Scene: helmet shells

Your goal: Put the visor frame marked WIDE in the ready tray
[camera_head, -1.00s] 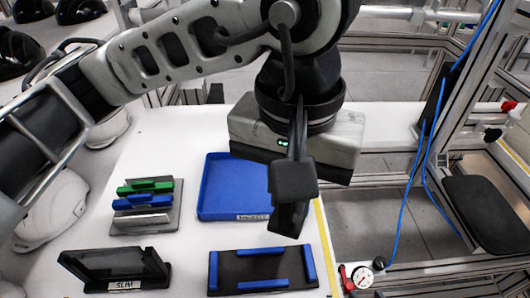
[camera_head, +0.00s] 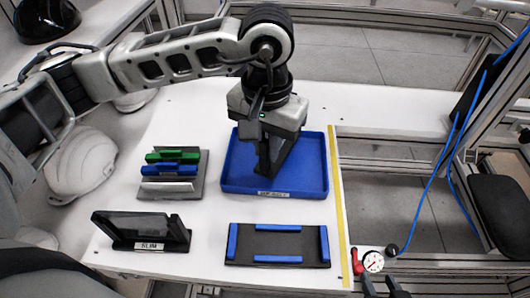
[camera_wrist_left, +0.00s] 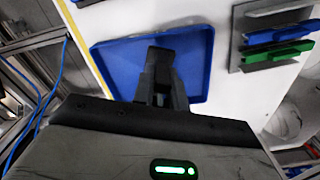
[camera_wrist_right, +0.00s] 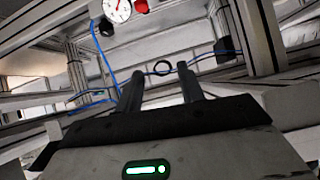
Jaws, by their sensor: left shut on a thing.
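The blue tray (camera_head: 313,185) lies on the white table; its front label is too blurred to read. My left gripper (camera_head: 264,170) is over the tray, shut on a dark visor frame (camera_head: 285,152) that is partly hidden behind the fingers. I cannot read a mark on this frame or tell whether it touches the tray floor. In the left wrist view the fingers (camera_wrist_left: 158,75) point into the tray (camera_wrist_left: 198,65). Another dark frame, marked SLIM (camera_head: 140,228), stands at the front left. My right gripper (camera_wrist_right: 160,88) is open and empty, away from the tray.
A grey rack (camera_head: 193,188) with green, blue and pale strips stands left of the tray. A black plate with blue edge bars (camera_head: 278,244) lies in front of it. A yellow line (camera_head: 342,210) runs along the table's right edge, near a gauge (camera_head: 373,261).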

